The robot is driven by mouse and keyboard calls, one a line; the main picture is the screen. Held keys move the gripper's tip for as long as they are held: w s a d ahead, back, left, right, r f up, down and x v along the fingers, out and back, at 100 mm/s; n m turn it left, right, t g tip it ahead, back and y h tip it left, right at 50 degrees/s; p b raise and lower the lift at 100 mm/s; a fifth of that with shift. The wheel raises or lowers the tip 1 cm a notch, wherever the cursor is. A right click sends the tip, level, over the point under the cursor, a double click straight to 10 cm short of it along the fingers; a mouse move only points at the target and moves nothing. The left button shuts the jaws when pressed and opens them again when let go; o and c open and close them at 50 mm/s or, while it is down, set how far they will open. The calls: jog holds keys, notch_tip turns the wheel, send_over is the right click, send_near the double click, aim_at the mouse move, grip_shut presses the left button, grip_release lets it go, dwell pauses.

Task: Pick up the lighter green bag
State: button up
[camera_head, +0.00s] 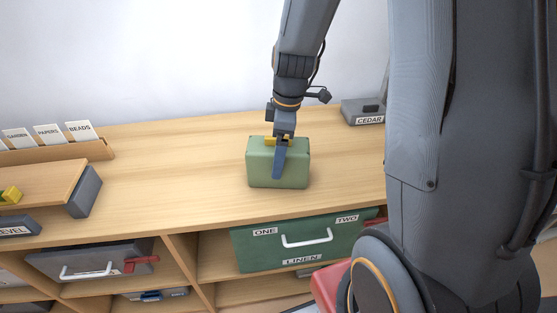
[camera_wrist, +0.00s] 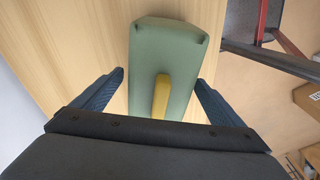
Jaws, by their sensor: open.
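The lighter green bag (camera_head: 260,174) stands upright on the wooden counter (camera_head: 185,150), a boxy pale green shape with a yellow handle (camera_head: 268,141) on top. My gripper (camera_head: 277,172) is over the bag, with a blue finger in front of its near face in the head view. In the wrist view the bag (camera_wrist: 172,62) and its yellow handle (camera_wrist: 161,97) lie between the two blue fingers of my gripper (camera_wrist: 165,88). The jaws are open, with a gap visible on each side of the bag. Contact is not visible.
A dark green LINEN box (camera_head: 285,248) sits in the shelf below. A grey CEDAR box (camera_head: 360,109) stands at the back right. A wooden card tray (camera_head: 85,150) and a grey-ended board (camera_head: 86,191) are on the left. The counter beside the bag is clear.

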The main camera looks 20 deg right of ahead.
jog(key=shift+f, duration=0.7)
jog(key=c, duration=1.5)
jog(key=shift+r, duration=0.1)
jog(key=shift+c, duration=0.2)
